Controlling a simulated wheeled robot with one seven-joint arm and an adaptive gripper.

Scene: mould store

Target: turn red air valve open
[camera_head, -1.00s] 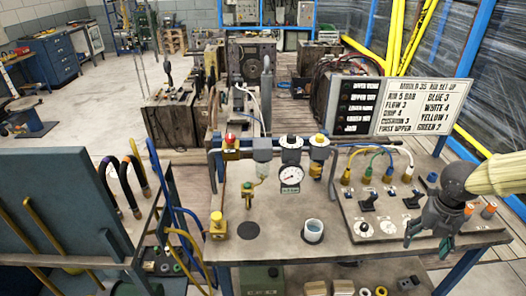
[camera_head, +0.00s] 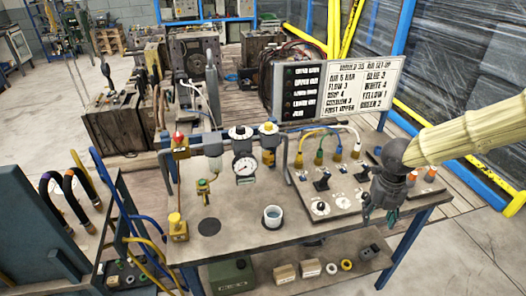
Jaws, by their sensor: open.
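The red air valve (camera_head: 178,140) is a small red knob on a yellow body, at the left end of the pipe assembly along the bench's back edge. My gripper (camera_head: 378,218) is open and empty, pointing down over the right part of the bench (camera_head: 240,240). It is well to the right of the red valve and apart from it. Whether the valve is open or closed cannot be told at this size.
A pressure gauge (camera_head: 244,168) hangs right of the valve. A switch panel (camera_head: 320,208) lies near my gripper. A lettered board (camera_head: 364,88) stands behind. Blue hoses (camera_head: 108,185) run at left.

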